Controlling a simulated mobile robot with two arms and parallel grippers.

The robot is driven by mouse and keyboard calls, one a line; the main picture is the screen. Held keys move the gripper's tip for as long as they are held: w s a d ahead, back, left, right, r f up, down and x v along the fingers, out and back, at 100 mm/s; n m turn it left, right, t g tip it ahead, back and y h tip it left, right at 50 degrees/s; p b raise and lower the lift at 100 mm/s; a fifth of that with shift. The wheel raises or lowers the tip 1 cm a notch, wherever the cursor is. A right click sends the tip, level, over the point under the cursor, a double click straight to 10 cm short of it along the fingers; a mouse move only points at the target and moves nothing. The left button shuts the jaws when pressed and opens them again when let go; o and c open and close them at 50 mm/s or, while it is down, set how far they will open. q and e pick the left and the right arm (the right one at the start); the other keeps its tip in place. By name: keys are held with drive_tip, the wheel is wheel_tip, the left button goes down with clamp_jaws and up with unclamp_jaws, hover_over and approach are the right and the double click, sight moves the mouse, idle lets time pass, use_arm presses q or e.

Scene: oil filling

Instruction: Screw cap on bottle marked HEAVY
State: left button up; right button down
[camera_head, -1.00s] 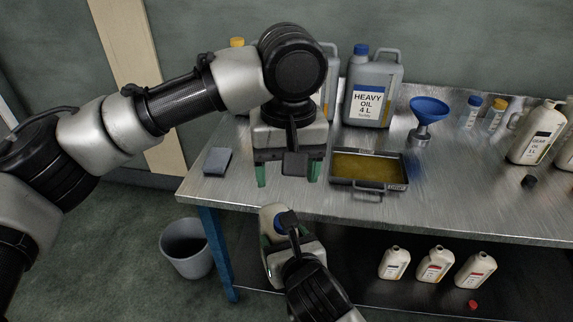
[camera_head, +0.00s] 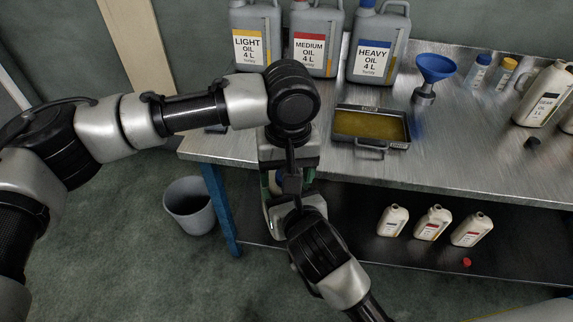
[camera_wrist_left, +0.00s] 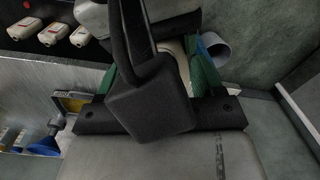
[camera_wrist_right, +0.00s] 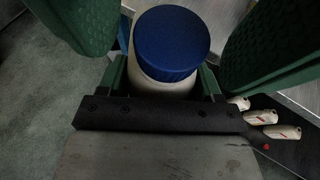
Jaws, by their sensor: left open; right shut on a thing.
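A white bottle (camera_wrist_right: 165,78) with a blue cap (camera_wrist_right: 172,42) on its top is in my right gripper (camera_wrist_right: 162,85), which is shut on the bottle below the cap. Its label is hidden. In the head view my right gripper (camera_head: 290,210) comes up from below, in front of the table edge. My left gripper (camera_head: 287,182) is open just above it, pointing down. In the right wrist view its green fingers stand on both sides of the cap, apart from it. In the left wrist view, the area between my left fingers (camera_wrist_left: 163,75) is mostly hidden.
Light, medium and heavy oil jugs (camera_head: 371,52) stand at the back of the metal table (camera_head: 460,150). A drip tray (camera_head: 371,145), a blue funnel (camera_head: 432,72) and small blue- and orange-capped bottles are right. White bottles (camera_head: 432,222) stand on the lower shelf; a bin (camera_head: 190,207) is on the floor.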

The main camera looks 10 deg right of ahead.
use_arm(q)
drive_tip(key=c, duration=1.1)
drive_tip(key=o, duration=1)
drive_tip(key=shift+r, duration=0.15)
drive_tip(key=shift+s+d+r, duration=0.1)
drive_tip(key=shift+s+r, duration=0.05)
drive_tip(key=shift+r, duration=0.95)
drive_tip(key=shift+s+r, duration=0.1)
drive_tip(key=shift+r, duration=0.95)
drive_tip(key=shift+o, duration=0.5)
drive_tip(key=shift+w+r, duration=0.15)
drive_tip(key=shift+r, duration=0.2)
wheel_tip(320, 180, up, 7)
drive_tip(key=shift+w, duration=0.4)
